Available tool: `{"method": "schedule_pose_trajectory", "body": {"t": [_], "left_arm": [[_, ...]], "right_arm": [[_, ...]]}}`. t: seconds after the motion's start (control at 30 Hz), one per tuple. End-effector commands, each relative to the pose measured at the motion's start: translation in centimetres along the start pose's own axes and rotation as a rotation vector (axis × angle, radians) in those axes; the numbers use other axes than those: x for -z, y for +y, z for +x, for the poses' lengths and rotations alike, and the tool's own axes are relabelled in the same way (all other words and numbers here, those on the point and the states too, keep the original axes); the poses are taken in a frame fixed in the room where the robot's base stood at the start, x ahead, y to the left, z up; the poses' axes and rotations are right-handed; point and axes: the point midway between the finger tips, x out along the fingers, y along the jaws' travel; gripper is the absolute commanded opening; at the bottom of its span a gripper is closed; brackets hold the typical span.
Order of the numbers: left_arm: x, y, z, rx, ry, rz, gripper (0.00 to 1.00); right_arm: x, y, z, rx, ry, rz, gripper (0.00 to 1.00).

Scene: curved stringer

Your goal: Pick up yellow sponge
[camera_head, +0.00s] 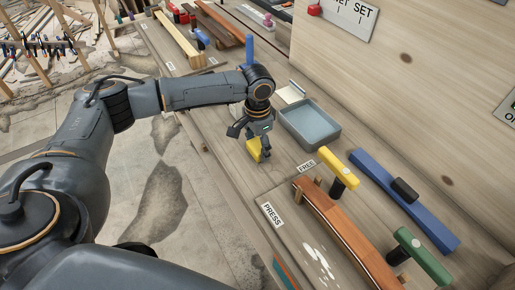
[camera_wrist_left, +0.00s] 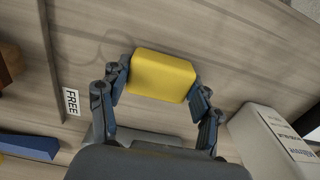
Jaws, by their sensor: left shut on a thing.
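The yellow sponge (camera_wrist_left: 162,76) is a rounded block between the two fingers of my left gripper (camera_wrist_left: 160,88) in the left wrist view. The fingers touch it at both ends. In the head view the sponge (camera_head: 253,149) shows below my left gripper (camera_head: 256,138), partly hidden by the fingers, at the bench's front edge. I cannot tell whether it touches the bench top. My right gripper is not in view.
A grey tray (camera_head: 310,126) stands just right of the gripper. A curved wooden piece (camera_head: 345,232) lies nearer, with a yellow-handled clamp (camera_head: 340,170), a green-handled clamp (camera_head: 424,257) and a blue bar (camera_head: 405,200) around it. A wooden wall (camera_head: 420,90) rises behind.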

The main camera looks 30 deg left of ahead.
Motion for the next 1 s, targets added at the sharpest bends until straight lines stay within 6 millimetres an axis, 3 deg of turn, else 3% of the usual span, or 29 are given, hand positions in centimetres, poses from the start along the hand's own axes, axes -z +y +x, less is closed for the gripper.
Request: {"method": "schedule_pose_trajectory", "body": {"t": [0.33,0.57,0.87,1.0], "left_arm": [[0.0,0.0,-0.4,0.000,-0.001,0.000,0.42],[0.1,0.0,-3.2,0.000,0.003,-0.001,0.42],[-4.7,2.0,-9.2,0.002,0.002,0.001,0.42],[-7.6,3.3,-10.3,0.001,-0.001,0.002,0.42]], "right_arm": [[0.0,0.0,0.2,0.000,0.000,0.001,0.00],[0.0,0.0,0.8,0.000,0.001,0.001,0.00],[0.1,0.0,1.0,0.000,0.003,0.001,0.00],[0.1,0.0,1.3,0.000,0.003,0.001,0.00]]}}
